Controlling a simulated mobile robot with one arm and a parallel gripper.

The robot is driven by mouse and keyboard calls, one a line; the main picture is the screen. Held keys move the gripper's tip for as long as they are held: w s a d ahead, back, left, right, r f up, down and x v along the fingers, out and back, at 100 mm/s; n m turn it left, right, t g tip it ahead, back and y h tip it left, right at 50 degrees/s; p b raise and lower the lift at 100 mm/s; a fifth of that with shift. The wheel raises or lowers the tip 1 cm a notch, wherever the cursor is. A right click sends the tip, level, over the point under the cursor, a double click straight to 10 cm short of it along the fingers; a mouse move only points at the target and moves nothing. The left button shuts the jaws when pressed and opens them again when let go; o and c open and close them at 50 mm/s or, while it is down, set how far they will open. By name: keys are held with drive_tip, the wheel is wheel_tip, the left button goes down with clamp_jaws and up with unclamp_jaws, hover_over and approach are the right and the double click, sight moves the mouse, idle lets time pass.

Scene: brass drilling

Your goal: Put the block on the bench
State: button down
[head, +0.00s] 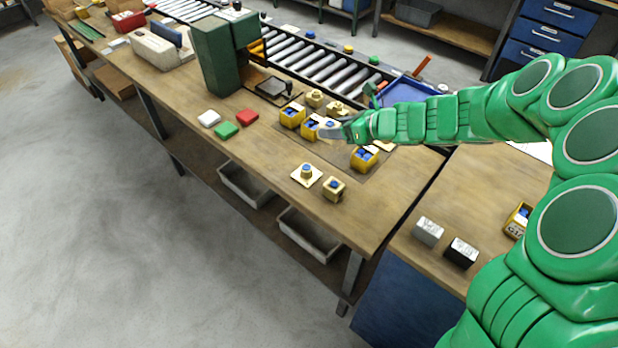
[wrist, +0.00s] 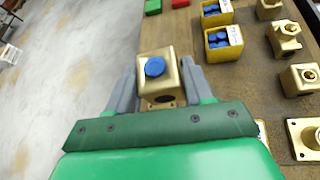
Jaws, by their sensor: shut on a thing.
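My gripper (wrist: 156,85) is shut on a brass block (wrist: 168,88) with a round blue top. The block sits between the two grey fingers in the wrist view, with a dark hole in its near face. In the head view my gripper (head: 332,130) is over the wooden bench (head: 250,165), and the fingers mostly hide the block. How high the block is above the bench I cannot tell.
Yellow boxes with blue pieces (head: 292,116) (head: 364,159) and several brass parts (wrist: 282,38) stand close by. White, green and red blocks (head: 226,131) lie to the left. A dark green machine (head: 215,55) and a roller conveyor (head: 310,65) are behind.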

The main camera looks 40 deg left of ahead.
drive_tip(key=s+a+f+n+g+h, duration=0.1)
drive_tip(key=s+a+n+g, duration=0.2)
drive_tip(key=s+a, duration=0.85)
drive_tip(key=shift+w+a+f, duration=1.1)
drive_tip(key=shift+a+f, duration=0.55)
drive_tip(key=shift+a, duration=0.25)
drive_tip(key=shift+w+a+f, duration=1.05)
drive_tip(key=shift+a+f, duration=0.55)
drive_tip(key=shift+a, duration=0.3)
drive_tip(key=shift+w+a+f, duration=1.1)
drive_tip(key=shift+a+f, duration=0.55)
drive_tip(key=shift+a, duration=0.25)
drive_tip(key=shift+a+f, duration=0.15)
drive_tip(key=shift+f, duration=1.45)
drive_tip(key=shift+c, duration=2.2)
unclamp_jaws()
drive_tip(key=shift+f, duration=0.1)
